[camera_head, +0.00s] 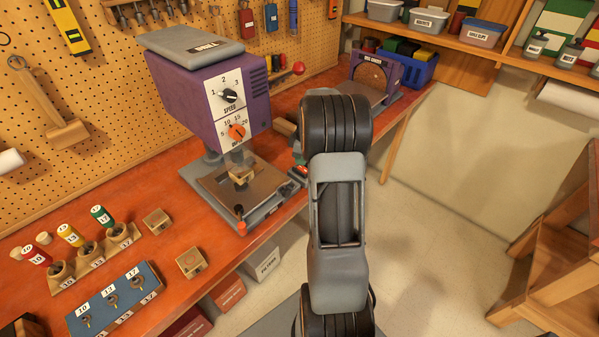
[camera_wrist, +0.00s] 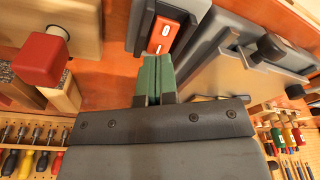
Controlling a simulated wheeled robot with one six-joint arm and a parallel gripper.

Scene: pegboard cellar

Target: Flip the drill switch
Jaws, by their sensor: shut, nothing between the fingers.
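The purple drill press (camera_head: 190,95) stands on the orange bench, with a speed dial (camera_head: 229,96) and an orange-knobbed dial (camera_head: 237,131) on its front. Its grey base (camera_head: 250,213) carries a plate with a small wooden block (camera_head: 240,175). A red switch (camera_wrist: 163,35) with white marks, in a dark housing, shows in the wrist view. My gripper (camera_wrist: 156,58) has green fingertips shut together with nothing between them, just below the switch in that picture. Whether they touch it is unclear. In the head view my arm hides most of the gripper.
A second purple machine (camera_head: 377,72) stands farther back on the bench. Labelled pegs, a blue key panel (camera_head: 115,302) and small wooden blocks (camera_head: 192,262) lie at left. In the wrist view a red knob (camera_wrist: 43,60) is at left and a black knob (camera_wrist: 270,47) at right.

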